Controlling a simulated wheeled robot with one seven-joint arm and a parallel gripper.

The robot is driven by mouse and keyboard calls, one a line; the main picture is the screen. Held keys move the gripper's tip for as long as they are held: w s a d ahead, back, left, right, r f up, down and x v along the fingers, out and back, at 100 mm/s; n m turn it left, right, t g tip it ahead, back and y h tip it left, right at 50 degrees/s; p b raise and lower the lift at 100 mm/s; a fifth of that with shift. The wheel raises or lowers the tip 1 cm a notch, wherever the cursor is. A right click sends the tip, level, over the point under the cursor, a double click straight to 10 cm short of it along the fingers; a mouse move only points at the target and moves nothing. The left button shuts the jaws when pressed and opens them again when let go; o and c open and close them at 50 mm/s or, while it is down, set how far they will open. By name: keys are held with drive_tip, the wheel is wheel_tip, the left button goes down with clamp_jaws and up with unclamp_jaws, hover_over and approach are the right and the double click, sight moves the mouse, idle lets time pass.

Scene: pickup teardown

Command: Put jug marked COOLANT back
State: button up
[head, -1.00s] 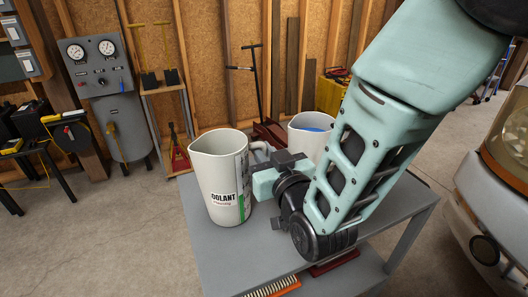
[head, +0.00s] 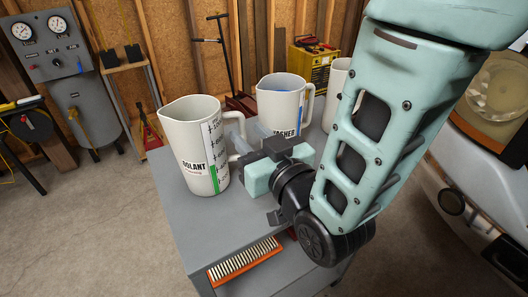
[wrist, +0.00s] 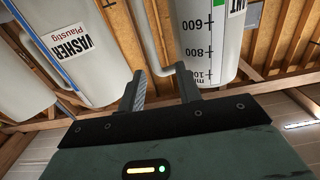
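The COOLANT jug (head: 188,140) is white with a measuring scale and a green strip. It stands upright near the left edge of the grey table (head: 215,240), its handle (head: 242,126) facing right. My gripper (head: 252,147) is just right of this jug, by its handle. In the wrist view, my two fingers (wrist: 161,90) are apart, with the lower end of the handle (wrist: 165,71) showing beyond the gap between them. The COOLANT jug (wrist: 208,45) fills the upper right there. I cannot tell whether the fingers touch the handle.
The WASHER jug (head: 277,100) stands behind my gripper; it also shows in the wrist view (wrist: 85,50). A third white jug (head: 339,85) is partly hidden by my arm. A vehicle (head: 480,190) is at right.

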drive_tip(key=p+v, duration=0.4)
drive_tip(key=p, duration=0.6)
drive_tip(key=shift+r+p, duration=0.2)
drive_tip(key=shift+p, duration=0.1)
drive_tip(key=shift+f, duration=0.1)
